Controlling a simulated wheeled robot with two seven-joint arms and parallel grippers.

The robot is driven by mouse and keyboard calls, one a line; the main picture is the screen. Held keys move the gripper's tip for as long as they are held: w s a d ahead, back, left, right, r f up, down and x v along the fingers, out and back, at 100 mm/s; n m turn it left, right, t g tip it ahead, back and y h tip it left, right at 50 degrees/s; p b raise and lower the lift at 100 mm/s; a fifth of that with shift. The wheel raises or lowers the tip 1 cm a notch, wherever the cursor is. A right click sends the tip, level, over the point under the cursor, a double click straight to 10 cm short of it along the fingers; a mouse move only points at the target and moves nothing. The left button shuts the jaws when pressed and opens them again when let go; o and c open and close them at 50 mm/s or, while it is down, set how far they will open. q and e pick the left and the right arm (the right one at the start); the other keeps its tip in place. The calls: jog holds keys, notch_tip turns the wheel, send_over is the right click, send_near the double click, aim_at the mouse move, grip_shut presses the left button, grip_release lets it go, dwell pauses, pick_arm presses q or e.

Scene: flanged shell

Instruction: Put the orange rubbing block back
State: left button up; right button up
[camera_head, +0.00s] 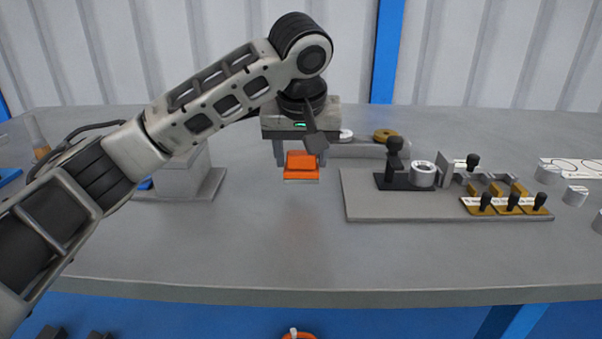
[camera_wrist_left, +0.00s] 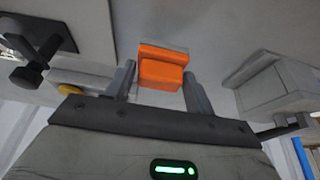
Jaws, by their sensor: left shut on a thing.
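The orange rubbing block (camera_head: 301,163) has a pale layer along its lower edge. My left gripper (camera_head: 299,160) comes in from the left, points down and is shut on the block. In the left wrist view the block (camera_wrist_left: 162,68) sits between the two grey fingers of my left gripper (camera_wrist_left: 160,80). The block is held over the middle of the grey table; I cannot tell exactly how far it is above the surface. My right gripper is not in view.
A grey block on a base plate (camera_head: 207,188) stands left of the gripper. Right of it, a fixture board (camera_head: 380,207) carries black-knobbed clamps and a metal ring (camera_head: 423,174). Loose metal cylinders (camera_head: 575,196) lie farther right. The table (camera_head: 250,240) is clear in front.

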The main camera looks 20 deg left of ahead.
aim_at(301, 163)
pick_arm(q)
notch_tip(301, 163, down, 3)
jog(key=shift+w+a+b, duration=0.1)
jog(key=shift+a+b, duration=0.05)
jog(key=shift+b, duration=0.25)
jog(key=shift+f, duration=0.25)
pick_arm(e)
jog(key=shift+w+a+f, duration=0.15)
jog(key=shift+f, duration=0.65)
pick_arm(q)
jog(key=shift+f, duration=0.1)
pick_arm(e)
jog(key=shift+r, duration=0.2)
pick_arm(q)
jog(key=o, duration=1)
jog(key=shift+o, duration=0.2)
